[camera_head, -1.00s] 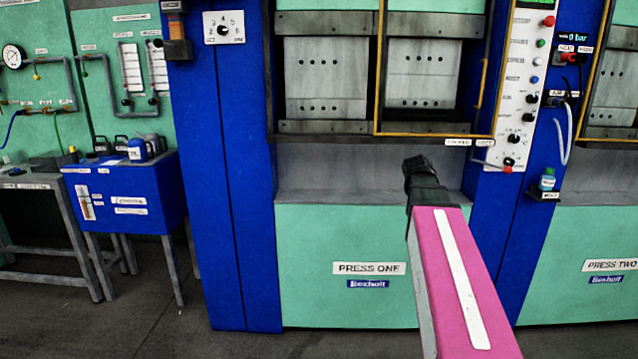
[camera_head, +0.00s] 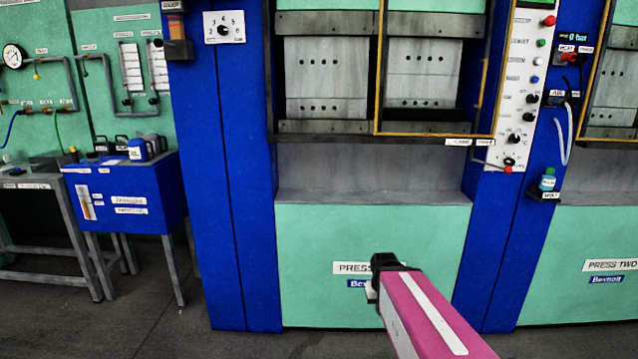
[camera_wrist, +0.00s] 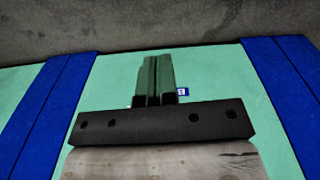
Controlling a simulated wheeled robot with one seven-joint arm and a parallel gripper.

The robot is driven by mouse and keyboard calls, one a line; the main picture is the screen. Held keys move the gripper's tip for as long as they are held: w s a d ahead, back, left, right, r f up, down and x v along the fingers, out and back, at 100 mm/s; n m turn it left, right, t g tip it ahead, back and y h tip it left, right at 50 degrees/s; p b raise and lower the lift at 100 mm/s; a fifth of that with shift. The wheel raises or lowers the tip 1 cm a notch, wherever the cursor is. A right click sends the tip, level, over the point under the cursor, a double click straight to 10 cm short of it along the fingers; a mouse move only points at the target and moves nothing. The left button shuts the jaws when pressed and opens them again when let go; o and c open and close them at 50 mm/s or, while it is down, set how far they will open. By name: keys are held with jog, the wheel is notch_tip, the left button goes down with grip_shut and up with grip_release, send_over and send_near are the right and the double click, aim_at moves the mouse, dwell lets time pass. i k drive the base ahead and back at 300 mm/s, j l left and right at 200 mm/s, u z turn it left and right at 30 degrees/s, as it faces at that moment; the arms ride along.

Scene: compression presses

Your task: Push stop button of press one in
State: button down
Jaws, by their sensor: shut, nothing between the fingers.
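Press one stands ahead with its green lower front (camera_head: 400,230) labelled PRESS ONE. On the white control panel (camera_head: 520,85) at its right, a red mushroom button (camera_head: 548,21) sits at the top, matching a stop button; the panel labels are too small to read. My gripper (camera_head: 373,290) is low in front of the PRESS ONE label (camera_head: 350,267), covering part of it, well below and left of the red button. In the wrist view my gripper's fingers (camera_wrist: 156,64) are together and empty before the green front. The red button is outside the wrist view.
The panel has green, white, blue and black controls below the red button, and a red-ended lever (camera_head: 507,169) at its foot. A yellow-framed guard (camera_head: 435,135) is left of it. Press two (camera_head: 590,250) stands right. A blue bench (camera_head: 125,195) is far left.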

aim_at(550, 21)
jog(key=z, duration=1.25)
